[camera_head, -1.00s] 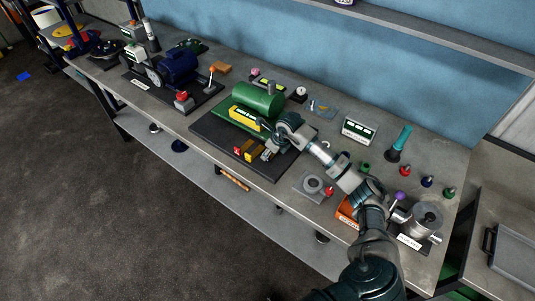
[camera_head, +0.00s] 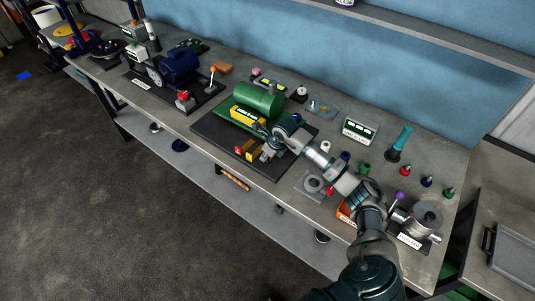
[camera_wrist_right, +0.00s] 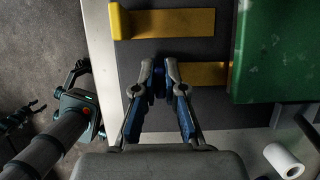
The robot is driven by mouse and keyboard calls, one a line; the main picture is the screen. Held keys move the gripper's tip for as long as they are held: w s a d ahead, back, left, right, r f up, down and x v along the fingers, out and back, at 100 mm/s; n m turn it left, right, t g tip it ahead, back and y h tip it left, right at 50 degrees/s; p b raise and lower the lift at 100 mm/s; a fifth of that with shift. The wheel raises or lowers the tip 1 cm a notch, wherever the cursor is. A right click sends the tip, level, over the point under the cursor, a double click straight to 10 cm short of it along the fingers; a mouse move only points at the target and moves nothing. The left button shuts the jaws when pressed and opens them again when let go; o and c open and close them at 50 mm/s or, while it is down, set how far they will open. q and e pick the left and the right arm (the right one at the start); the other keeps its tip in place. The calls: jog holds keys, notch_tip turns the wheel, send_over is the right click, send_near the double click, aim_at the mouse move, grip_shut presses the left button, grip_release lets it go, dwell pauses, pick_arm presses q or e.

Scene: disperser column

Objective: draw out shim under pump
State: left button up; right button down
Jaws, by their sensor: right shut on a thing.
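The green pump (camera_head: 260,98) stands on a dark base plate (camera_head: 212,130) on the bench; its green side fills the right of the wrist view (camera_wrist_right: 280,50). Two yellow shims lie flat beside it. One shim (camera_wrist_right: 165,23) has a raised end and lies clear of my fingers. The other shim (camera_wrist_right: 205,74) runs from my fingertips toward the pump's edge. My right gripper (camera_wrist_right: 159,75) is shut on this shim's near end; the fingers hide that end. In the head view my right gripper (camera_head: 268,150) is at the pump's front. An arm-like part at the wrist view's left may be mine.
A blue motor (camera_head: 178,67) stands to the left on the bench. A grey ring part (camera_head: 313,184), an orange bin (camera_head: 345,211) and a metal cylinder unit (camera_head: 427,217) lie right of the plate. A white roll (camera_wrist_right: 284,160) is near the gripper. The bench's front edge is close.

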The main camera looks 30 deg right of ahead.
aim_at(258, 165)
jog(key=shift+s+a, duration=0.3)
jog(key=shift+a, duration=0.45)
jog(key=shift+s+a, duration=0.3)
jog(key=shift+a, duration=0.4)
jog(key=c, duration=1.3)
grip_release()
jog(key=shift+o, duration=0.3)
jog(key=shift+d, duration=0.1)
jog(key=v, duration=1.1)
jog(key=shift+r, duration=0.4)
jog(key=shift+s, duration=0.1)
